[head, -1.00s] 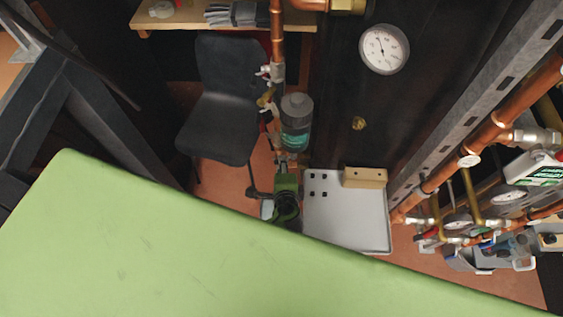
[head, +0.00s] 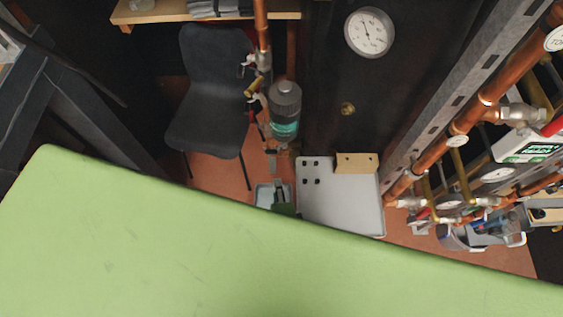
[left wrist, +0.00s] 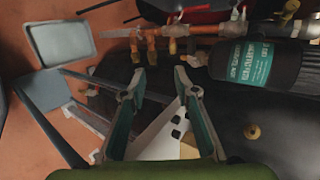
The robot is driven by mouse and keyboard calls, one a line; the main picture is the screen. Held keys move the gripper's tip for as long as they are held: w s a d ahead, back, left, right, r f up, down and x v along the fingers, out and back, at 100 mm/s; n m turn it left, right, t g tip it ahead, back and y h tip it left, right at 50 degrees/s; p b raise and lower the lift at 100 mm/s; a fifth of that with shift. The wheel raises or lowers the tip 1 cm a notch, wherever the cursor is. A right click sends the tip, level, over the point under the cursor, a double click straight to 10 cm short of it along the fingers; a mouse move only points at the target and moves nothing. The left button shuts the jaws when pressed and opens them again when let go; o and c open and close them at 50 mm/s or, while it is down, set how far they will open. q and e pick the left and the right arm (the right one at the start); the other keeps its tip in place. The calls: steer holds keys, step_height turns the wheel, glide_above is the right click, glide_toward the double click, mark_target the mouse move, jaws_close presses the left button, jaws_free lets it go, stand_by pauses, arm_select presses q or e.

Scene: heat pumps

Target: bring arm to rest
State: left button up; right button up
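My left gripper shows in the left wrist view (left wrist: 160,76), with its two teal-and-grey fingers spread apart and nothing between them. A dark canister with a teal label (left wrist: 266,63) lies to the right of the fingers in that view, apart from them. In the head view, only a small green and dark part of what looks like my left arm shows below the canister (head: 284,112), just above the edge of the large green surface. That surface hides the rest of the arm. My right gripper is in neither view.
A black chair (head: 211,95) stands left of the canister. A white plate (head: 342,205) with a wooden block (head: 357,163) is to its right. Copper pipes (head: 432,178) and a pressure gauge (head: 369,33) are further right. A grey tray (left wrist: 62,43) lies on the orange floor.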

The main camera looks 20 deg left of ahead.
arm_select(q)
steer(key=s+a+f+n+g+h+b, duration=0.1)
steer(key=s+a+f+n+g+h, duration=0.15)
steer(key=s+f, duration=0.7)
steer(key=s+a+f+n+g+h+b, duration=0.15)
steer(key=s+f+g, duration=0.35)
steer(key=f, duration=0.8)
steer(key=s+a+f+n+g, duration=0.1)
steer(key=s+a+f+n, duration=0.3)
steer(key=s, duration=0.3)
steer(key=s+a+f+n+g, duration=0.1)
steer(key=s+a+f+n, duration=0.2)
steer(key=s+a+f, duration=0.2)
steer(key=s, duration=0.2)
steer(key=shift+s+f+n+b, duration=0.2)
steer(key=shift+s+n+b, duration=0.15)
steer(key=shift+n, duration=0.05)
